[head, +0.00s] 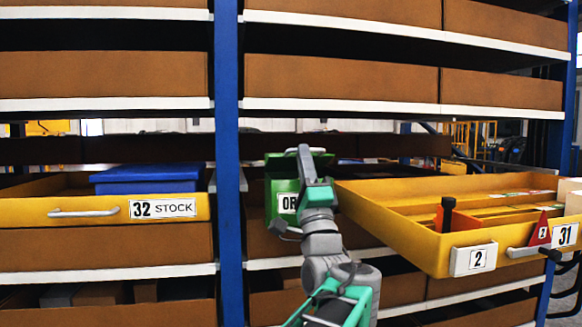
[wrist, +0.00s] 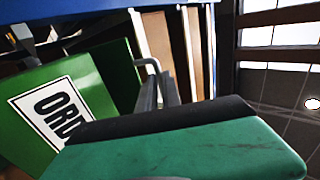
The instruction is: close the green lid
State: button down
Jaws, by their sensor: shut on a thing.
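My gripper (head: 305,155) reaches up in front of the lid and covers part of the label.
A yellow drawer (head: 400,222) with tags 2 and 31 sticks out to the right, close to my arm. A yellow drawer (head: 90,209) marked 32 STOCK, holding a blue box (head: 150,180), is at left. The blue post (head: 228,120) stands beside the lid.

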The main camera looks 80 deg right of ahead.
jog(key=shift+f, duration=0.4)
jog(key=c, duration=1.5)
grip_release()
jog(key=shift+c, duration=0.2)
jog(key=b+v, duration=0.2)
jog(key=v, duration=0.5)
jog(key=shift+a+f, duration=0.2)
jog(key=shift+s, duration=0.15)
